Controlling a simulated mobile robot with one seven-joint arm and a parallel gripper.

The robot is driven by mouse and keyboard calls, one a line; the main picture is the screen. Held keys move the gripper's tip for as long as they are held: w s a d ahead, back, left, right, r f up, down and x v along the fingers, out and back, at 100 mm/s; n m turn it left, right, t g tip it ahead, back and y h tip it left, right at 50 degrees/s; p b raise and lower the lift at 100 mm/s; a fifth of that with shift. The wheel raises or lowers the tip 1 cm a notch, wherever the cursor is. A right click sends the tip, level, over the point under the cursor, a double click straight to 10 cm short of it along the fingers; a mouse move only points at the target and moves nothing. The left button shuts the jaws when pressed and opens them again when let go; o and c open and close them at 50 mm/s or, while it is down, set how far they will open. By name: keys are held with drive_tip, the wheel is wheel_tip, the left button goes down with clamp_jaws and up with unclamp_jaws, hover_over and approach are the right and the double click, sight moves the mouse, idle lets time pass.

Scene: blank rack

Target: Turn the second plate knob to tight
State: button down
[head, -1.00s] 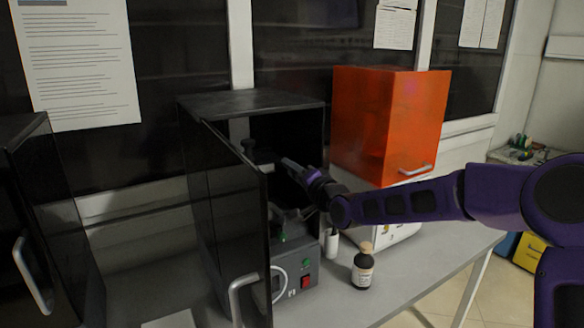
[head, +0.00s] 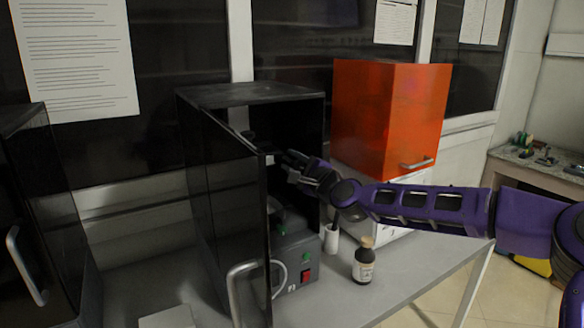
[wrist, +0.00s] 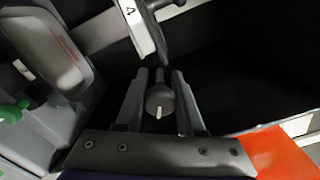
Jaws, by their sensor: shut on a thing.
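A round grey knob with a white mark (wrist: 160,102) sits between the two fingers of my gripper (wrist: 159,90) in the wrist view. The fingers are shut on its sides, and the white mark points toward the palm. In the head view my gripper (head: 290,160) reaches into the open black cabinet (head: 252,95) from the right. The knob cannot be made out there. A grey device with a red switch (head: 304,276) stands inside the cabinet. A pale part labelled 4 (wrist: 134,14) shows beyond the fingers. Which plate the knob belongs to cannot be told.
The cabinet's black door (head: 235,225) stands open on the left of my gripper. A brown bottle (head: 363,265) and a small white container (head: 331,240) stand on the grey table (head: 400,285). An orange box (head: 385,115) is behind my arm.

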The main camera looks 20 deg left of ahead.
drive_tip(key=m+b, duration=0.2)
drive_tip(key=m, duration=0.3)
drive_tip(key=shift+f+m+b, duration=0.15)
drive_tip(key=shift+m+b, duration=0.15)
drive_tip(key=m+b, duration=0.2)
drive_tip(key=m, duration=0.3)
drive_tip(key=shift+m, duration=0.3)
drive_tip(key=shift+r, duration=0.2)
drive_tip(key=c, duration=0.6)
unclamp_jaws()
drive_tip(key=shift+o, duration=0.2)
drive_tip(key=shift+s, duration=0.1)
drive_tip(key=v, duration=1.7)
drive_tip(key=shift+b, duration=0.3)
